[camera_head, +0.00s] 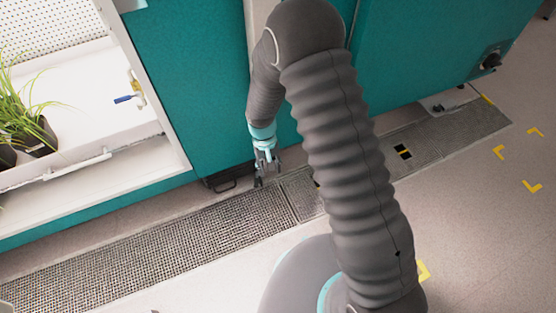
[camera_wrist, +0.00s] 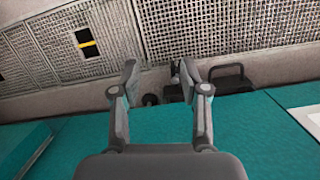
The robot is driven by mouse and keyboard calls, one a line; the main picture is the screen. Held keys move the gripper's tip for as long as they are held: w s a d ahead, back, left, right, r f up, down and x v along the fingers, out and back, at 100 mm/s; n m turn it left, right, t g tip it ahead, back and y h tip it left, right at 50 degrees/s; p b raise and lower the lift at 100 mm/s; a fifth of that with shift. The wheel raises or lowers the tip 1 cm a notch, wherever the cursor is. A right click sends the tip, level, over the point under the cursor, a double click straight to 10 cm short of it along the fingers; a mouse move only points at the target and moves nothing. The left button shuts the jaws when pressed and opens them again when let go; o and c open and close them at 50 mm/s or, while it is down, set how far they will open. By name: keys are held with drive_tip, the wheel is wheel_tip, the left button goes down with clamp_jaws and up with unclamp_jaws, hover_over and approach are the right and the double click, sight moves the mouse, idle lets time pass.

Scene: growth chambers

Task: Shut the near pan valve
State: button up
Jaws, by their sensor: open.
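My gripper (camera_head: 267,170) is open at the foot of the teal cabinet, pointing down close to the floor grating. In the wrist view its two fingers (camera_wrist: 158,74) stand apart with nothing held between them. A small dark round part, perhaps the near pan valve (camera_wrist: 150,99), shows between the fingers in the wrist view, low at the cabinet's foot. I cannot tell whether it is open or shut, or whether the fingers touch it. Beside it is a black pan with a bar handle (camera_wrist: 226,73), seen left of my gripper in the head view (camera_head: 222,184).
A blue-handled brass valve (camera_head: 135,92) is inside the open white chamber at left, near potted grass (camera_head: 35,135). A floor grating (camera_head: 150,245) runs along the teal cabinet (camera_head: 200,80). A pale pan (camera_head: 448,99) lies farther right. Open floor (camera_head: 470,220) lies right.

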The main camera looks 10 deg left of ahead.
drive_tip(key=s+d+r, duration=0.1)
drive_tip(key=d+r, duration=0.2)
drive_tip(key=r, duration=0.3)
drive_tip(key=shift+r, duration=0.15)
